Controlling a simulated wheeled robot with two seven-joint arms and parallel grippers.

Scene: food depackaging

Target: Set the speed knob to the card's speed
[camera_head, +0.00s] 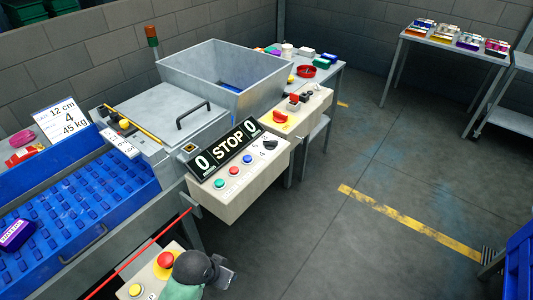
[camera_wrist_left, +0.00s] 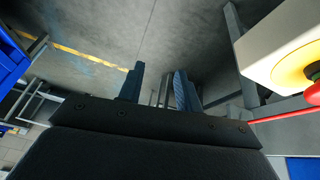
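The white card (camera_head: 62,120) stands at the left and reads "12 cm", "4" and "45 kg". A black knob (camera_head: 270,145) sits at the right end of the cream control box (camera_head: 238,195); its setting is too small to read. The black display (camera_head: 227,147) on that box reads "0 STOP 0". My left gripper (camera_head: 226,277) is at the bottom of the head view, below and well apart from the control box. In the left wrist view its two fingers (camera_wrist_left: 160,92) are spread with nothing between them. My right gripper is not in view.
Green, red and blue buttons (camera_head: 233,171) line the control box front. A red emergency button (camera_head: 166,259) on a lower box stands beside my left gripper. A red rod (camera_head: 138,254) runs diagonally nearby.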

